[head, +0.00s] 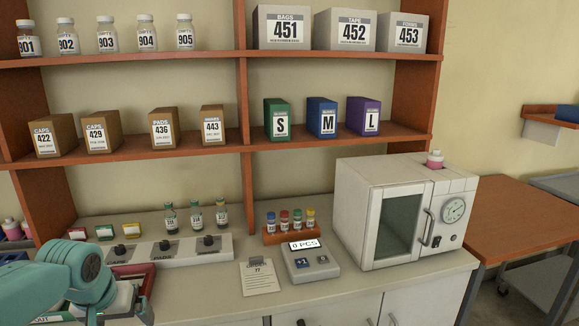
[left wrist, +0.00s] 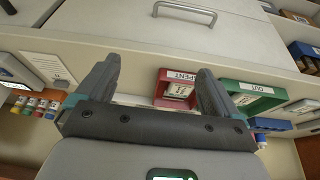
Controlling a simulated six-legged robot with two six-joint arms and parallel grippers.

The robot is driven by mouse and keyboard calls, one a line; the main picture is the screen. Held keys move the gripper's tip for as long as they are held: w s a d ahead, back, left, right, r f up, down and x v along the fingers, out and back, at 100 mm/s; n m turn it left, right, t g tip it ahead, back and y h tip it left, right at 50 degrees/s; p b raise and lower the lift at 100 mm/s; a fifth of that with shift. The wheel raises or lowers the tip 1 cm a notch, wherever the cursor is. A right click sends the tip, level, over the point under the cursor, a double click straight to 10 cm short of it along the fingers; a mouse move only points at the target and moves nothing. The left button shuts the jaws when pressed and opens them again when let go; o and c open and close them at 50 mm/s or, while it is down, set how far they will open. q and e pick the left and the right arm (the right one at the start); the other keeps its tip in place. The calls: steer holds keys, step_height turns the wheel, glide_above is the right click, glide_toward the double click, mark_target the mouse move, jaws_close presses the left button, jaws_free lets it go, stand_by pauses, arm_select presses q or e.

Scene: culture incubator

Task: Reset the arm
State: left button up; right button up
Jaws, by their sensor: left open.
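My left arm (head: 75,275) comes in at the lower left of the head view, over the front left of the counter. In the left wrist view my left gripper (left wrist: 158,78) is open, its two dark fingers apart with nothing between them. Beyond the fingers are a red tray (left wrist: 161,88) labelled SPENT and a green tray (left wrist: 225,86) labelled OUT. The white incubator (head: 405,210) stands at the right of the counter, its glass door shut, well away from my left arm. My right gripper is in neither view.
A grey counting device (head: 310,262) reading 0 PCS, a rack of coloured vials (head: 290,235) and a paper card (head: 258,278) stand mid-counter. Several small bottles stand behind a white knobbed strip (head: 165,250). Shelves above hold boxes and jars. The counter's front right is clear.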

arm_select(q)
steer(key=s+d+f+g+h+p, duration=0.15)
steer(key=d+f, duration=0.25)
steer(key=f, duration=0.4)
steer(key=s+d+f+m+h, duration=0.1)
steer(key=s+d+f, duration=0.1)
steer(key=d+f, duration=0.4)
steer(key=s+d+f+g+h, duration=0.1)
steer(key=s+d+f, duration=0.15)
steer(key=f, duration=0.65)
steer(key=s+d+f, duration=0.2)
steer(key=s+f, duration=0.1)
steer(key=s, duration=0.2)
steer(key=s+d+f+g+p, duration=0.1)
steer(key=s+d+f, duration=0.2)
steer(key=s, duration=0.3)
steer(key=s+d+f+h, duration=0.1)
steer(key=s+d+f, duration=0.2)
steer(key=s, duration=0.3)
steer(key=shift+s+f+n+p, duration=0.15)
steer(key=shift+f+n+p, duration=0.25)
steer(key=shift+f, duration=0.15)
steer(key=shift+a, duration=0.1)
